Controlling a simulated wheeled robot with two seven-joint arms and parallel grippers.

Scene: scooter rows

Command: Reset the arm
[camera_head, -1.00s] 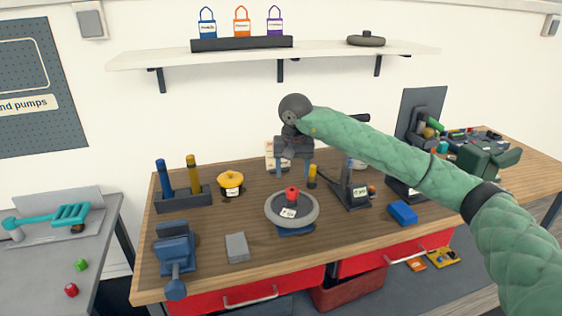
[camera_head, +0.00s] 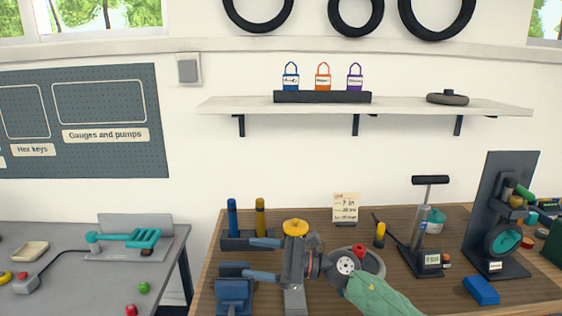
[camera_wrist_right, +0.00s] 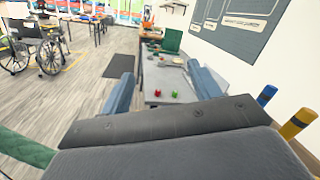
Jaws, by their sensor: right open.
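My right gripper (camera_head: 264,260) shows low in the head view, at the end of the green-sleeved right arm (camera_head: 378,298). Its two blue-grey fingers point left and stand apart with nothing between them. In the right wrist view the fingers show wide apart (camera_wrist_right: 162,88), facing the grey side table (camera_wrist_right: 168,84). My left gripper is not in view.
A hand pump (camera_head: 426,235) and a black stand (camera_head: 500,225) are to the right. A wall shelf (camera_head: 410,105) holds tagged locks. The grey side table (camera_head: 70,240) is left, with a gap between.

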